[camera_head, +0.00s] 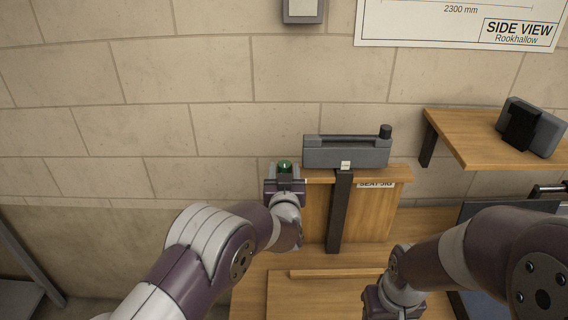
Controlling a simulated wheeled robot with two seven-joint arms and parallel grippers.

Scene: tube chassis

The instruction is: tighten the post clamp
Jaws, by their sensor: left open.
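My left gripper (285,168) is open at the left end of the wooden jig board. Its fingers stand on either side of a small round green knob (285,165); I cannot tell whether they touch it. What the knob is fixed to is hidden by the gripper. A grey block (345,154) with a dark upright knob (385,131) at its right end sits on top of the board. I cannot tell for sure which part is the post clamp. My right gripper (393,304) is low at the bottom edge, its fingertips not clearly seen.
The upright board (371,215) bears a "SEAT JIG" label and a dark vertical strip (339,212). A wooden bench (325,296) lies below. A wooden shelf (492,135) with a dark grey device (531,127) is at right. A block wall stands behind.

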